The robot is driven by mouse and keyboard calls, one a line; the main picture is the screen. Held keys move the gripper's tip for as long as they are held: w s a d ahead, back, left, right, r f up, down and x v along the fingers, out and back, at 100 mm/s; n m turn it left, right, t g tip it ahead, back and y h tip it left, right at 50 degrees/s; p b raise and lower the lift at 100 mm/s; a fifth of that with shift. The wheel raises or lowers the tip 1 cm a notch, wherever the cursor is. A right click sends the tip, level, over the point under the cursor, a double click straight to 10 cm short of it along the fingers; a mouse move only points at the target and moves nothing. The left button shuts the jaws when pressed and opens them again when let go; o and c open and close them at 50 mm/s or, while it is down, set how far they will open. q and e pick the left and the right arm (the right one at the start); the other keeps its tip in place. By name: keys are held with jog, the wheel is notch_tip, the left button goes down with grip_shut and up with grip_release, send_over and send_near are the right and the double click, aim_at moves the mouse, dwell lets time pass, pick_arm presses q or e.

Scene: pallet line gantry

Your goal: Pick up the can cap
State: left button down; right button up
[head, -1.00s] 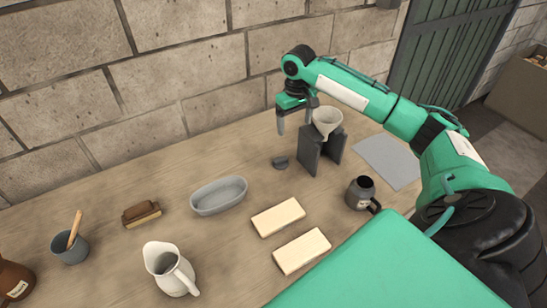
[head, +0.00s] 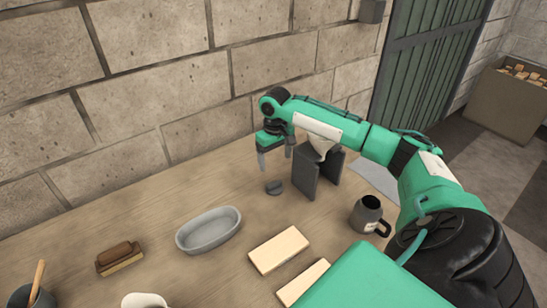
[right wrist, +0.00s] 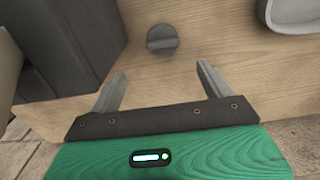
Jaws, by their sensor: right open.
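The can cap (head: 274,187) is a small dark grey disc with a raised ridge, lying flat on the wooden table beside a dark stand. It shows at the top centre of the right wrist view (right wrist: 162,39). My right gripper (head: 275,162) is open and empty, above and slightly behind the cap in the head view. In the right wrist view its fingertips (right wrist: 161,72) are spread, with the cap beyond them, roughly centred between them and not touched. My left gripper is not in view.
The dark stand (head: 309,178) holds a pale funnel (head: 322,147) close right of the cap. A grey oval dish (head: 208,231), pale blocks (head: 278,250), a brush (head: 119,257) and a dark mug (head: 368,214) stand around. A stone wall (head: 160,80) rises behind.

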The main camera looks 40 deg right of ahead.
send_over(274, 183)
jog(key=f, duration=0.4)
jog(key=shift+w+d+f+p, duration=0.15)
jog(key=shift+d+f+p, duration=0.15)
jog(key=shift+f, duration=0.05)
jog(key=f, duration=0.1)
jog(key=f+p, duration=0.1)
jog(key=f, duration=0.1)
jog(key=f+p, duration=0.1)
jog(key=f, duration=0.1)
jog(key=shift+s+a, duration=0.2)
jog(key=shift+a, duration=0.05)
jog(key=shift+f, duration=0.15)
jog(key=c, duration=1.1)
